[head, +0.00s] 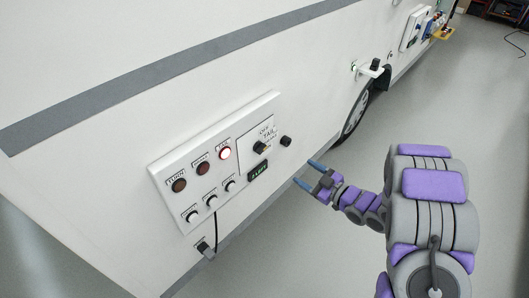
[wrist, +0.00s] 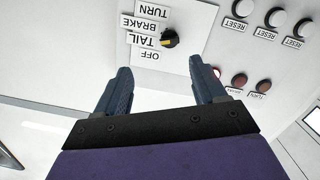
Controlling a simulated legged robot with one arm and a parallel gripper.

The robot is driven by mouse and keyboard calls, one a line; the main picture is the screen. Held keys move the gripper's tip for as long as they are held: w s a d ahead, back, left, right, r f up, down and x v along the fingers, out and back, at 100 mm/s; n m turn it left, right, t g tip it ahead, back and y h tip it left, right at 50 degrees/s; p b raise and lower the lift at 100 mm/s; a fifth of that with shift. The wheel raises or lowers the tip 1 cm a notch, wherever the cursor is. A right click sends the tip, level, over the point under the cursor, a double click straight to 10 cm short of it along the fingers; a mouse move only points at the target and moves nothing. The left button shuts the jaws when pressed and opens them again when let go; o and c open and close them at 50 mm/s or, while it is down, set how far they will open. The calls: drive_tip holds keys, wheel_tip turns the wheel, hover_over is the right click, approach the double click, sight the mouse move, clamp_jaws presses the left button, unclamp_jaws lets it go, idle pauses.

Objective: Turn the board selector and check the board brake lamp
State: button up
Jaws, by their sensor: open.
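The board (head: 165,172) is a white panel on the motorhome's side. Its selector (head: 262,147) is a black knob; in the wrist view the selector (wrist: 170,39) has a yellow mark pointing toward the TAIL label (wrist: 146,41). The brake lamp (head: 202,168) is the middle of three and looks dark. The tail lamp (head: 225,153) glows red; the turn lamp (head: 179,185) is dark. My gripper (head: 310,174) is open and empty, apart from the board, to its right. In the wrist view my gripper (wrist: 160,65) has its fingers short of the selector, which lies beyond the gap.
Reset buttons (head: 211,201) line the board below the lamps. A small green display (head: 258,171) sits below the selector, and a black knob (head: 285,141) to its right. A cable plug (head: 205,248) hangs below. A wheel (head: 356,115) is farther along. The floor (head: 460,110) beside the vehicle is clear.

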drive_tip(key=s+a+y, duration=0.1)
drive_tip(key=y, duration=0.1)
drive_tip(key=b, duration=0.3)
approach(263, 150)
drive_tip(key=x, duration=0.7)
drive_tip(key=shift+w+a, duration=0.2)
drive_tip(key=shift+a, duration=0.15)
drive_tip(key=shift+x, duration=0.9)
drive_tip(key=shift+c, duration=0.5)
drive_tip(key=c, duration=1)
drive_tip(key=shift+o, duration=0.2)
drive_tip(key=shift+r, duration=0.1)
